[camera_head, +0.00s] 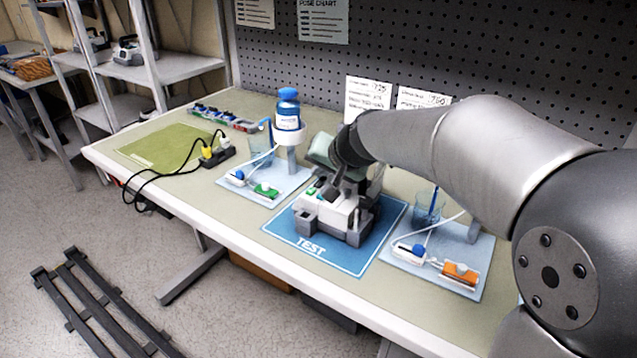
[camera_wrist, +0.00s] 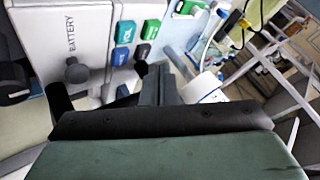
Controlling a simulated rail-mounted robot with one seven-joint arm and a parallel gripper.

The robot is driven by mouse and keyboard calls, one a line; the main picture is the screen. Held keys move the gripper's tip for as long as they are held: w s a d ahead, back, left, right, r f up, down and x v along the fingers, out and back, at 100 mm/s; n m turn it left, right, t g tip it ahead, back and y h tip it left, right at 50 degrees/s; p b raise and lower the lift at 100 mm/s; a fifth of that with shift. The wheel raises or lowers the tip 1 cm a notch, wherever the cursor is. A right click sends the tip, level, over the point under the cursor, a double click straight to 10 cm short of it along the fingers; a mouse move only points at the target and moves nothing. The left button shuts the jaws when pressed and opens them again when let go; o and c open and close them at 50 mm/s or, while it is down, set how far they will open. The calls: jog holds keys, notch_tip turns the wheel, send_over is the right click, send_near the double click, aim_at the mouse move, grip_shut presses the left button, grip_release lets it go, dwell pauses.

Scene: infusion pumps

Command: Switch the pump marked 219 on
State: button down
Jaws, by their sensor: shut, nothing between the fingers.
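A white and grey pump (camera_head: 338,222) stands on the blue TEST mat (camera_head: 311,246); no number 219 is readable on it. In the head view my arm hides part of the pump's back.
A blue-capped bottle (camera_head: 287,110) sits on the left stand. A power strip (camera_head: 217,157) with cables lies further left, near a green mat (camera_head: 160,146). Other devices stand on the shelf (camera_head: 165,68).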

jog(key=shift+f, duration=0.2)
jog(key=shift+f+b, duration=0.25)
jog(key=shift+b, duration=0.3)
jog(key=shift+f+b, duration=0.5)
jog(key=shift+b, duration=0.05)
dwell(0.5)
jog(key=shift+r, duration=0.15)
dwell(0.3)
jog(key=shift+r+p, duration=0.65)
jog(key=shift+r, duration=0.15)
notch_tip(320, 180, up, 5)
jog(key=p, duration=0.3)
jog(key=shift+p, duration=0.3)
